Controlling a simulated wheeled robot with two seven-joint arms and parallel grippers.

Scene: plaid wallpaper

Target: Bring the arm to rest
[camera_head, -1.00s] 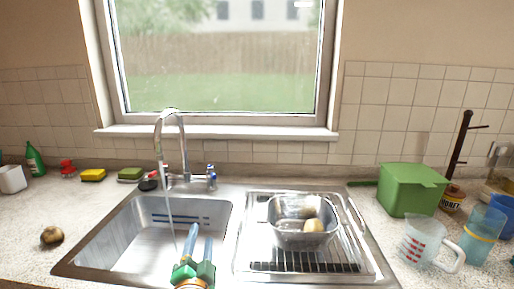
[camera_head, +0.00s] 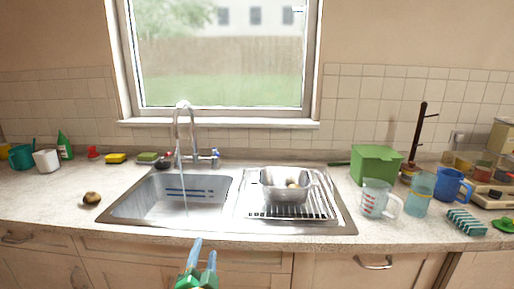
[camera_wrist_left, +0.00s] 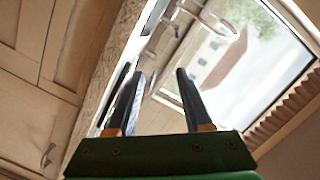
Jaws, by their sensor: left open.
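My left gripper (camera_head: 203,256) is low in the head view, in front of the counter's front edge and the cabinet doors. Its two blue fingers point up and stand apart, with nothing between them. In the left wrist view the gripper (camera_wrist_left: 155,78) is also open and empty, and the picture is tilted, with the window and faucet beyond the fingers. My right gripper is not in view.
The sink (camera_head: 182,199) has water running from the faucet (camera_head: 184,125). A metal basin (camera_head: 285,186) holding something sits on the drainer. A measuring cup (camera_head: 376,198), green box (camera_head: 377,164) and blue mug (camera_head: 452,185) stand right. A round brown item (camera_head: 92,198) lies left.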

